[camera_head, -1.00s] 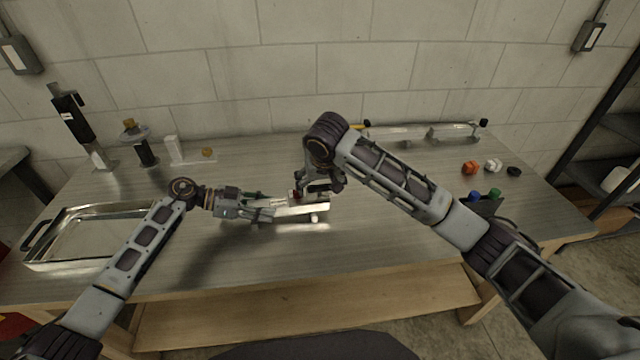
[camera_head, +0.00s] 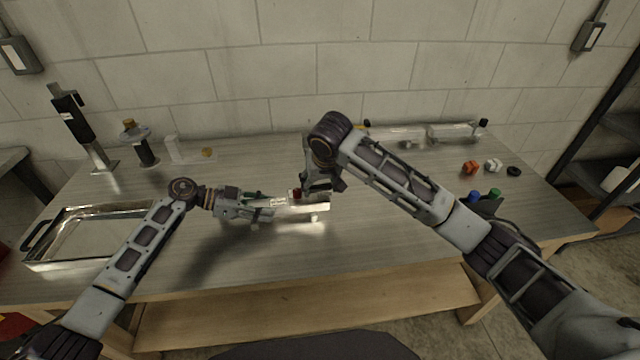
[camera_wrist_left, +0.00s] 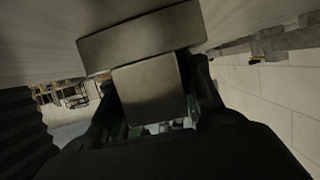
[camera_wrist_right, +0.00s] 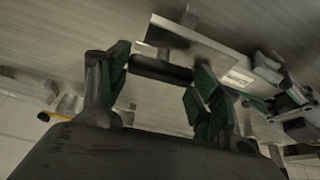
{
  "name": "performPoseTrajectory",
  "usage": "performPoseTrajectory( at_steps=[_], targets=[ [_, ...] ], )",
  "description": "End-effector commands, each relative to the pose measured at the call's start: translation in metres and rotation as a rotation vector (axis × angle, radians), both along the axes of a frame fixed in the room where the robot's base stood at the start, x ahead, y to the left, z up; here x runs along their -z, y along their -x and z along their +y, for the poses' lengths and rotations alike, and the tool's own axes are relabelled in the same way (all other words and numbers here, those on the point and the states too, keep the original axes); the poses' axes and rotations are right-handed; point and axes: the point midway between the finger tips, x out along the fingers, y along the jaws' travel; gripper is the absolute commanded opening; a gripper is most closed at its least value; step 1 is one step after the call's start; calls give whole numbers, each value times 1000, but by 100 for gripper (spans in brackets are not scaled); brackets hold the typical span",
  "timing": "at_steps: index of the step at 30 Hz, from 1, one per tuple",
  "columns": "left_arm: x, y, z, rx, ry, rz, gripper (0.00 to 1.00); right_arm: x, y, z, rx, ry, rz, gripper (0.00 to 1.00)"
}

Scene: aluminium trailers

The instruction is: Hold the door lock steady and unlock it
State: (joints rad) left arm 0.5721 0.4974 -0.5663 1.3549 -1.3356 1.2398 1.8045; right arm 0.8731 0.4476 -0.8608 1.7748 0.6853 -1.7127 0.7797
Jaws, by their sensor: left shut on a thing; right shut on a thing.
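The door lock (camera_head: 312,208) is a bright metal plate and block above the middle of the table. My left gripper (camera_head: 266,204) is shut on its left end. In the left wrist view a grey metal block (camera_wrist_left: 148,88) of the lock sits between the left fingers. My right gripper (camera_head: 312,190) reaches down on the lock from above. In the right wrist view its green-padded fingers (camera_wrist_right: 158,85) are shut on a black cylindrical handle (camera_wrist_right: 160,70) beside the lock plate (camera_wrist_right: 200,42). A small red part shows by the right fingers. The lock's inner state is hidden.
A metal tray (camera_head: 62,262) lies at the left. Black-bodied tools (camera_head: 72,118) stand at the back left. Metal rails (camera_head: 450,132) lie at the back right. Small knobs (camera_head: 470,167) and a dark holder (camera_head: 486,203) are on the right. The front centre is clear.

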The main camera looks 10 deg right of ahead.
Motion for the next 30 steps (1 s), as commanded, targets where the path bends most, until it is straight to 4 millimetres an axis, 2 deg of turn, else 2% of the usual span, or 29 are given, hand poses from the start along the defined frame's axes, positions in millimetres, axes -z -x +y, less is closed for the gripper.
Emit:
performPoseTrajectory(
  at_steps=[30],
  targets=[
    [0, 0, 0, -1, 0, 0, 5, 0, -2, -4, -677, 0, 2, 40]
  ],
)
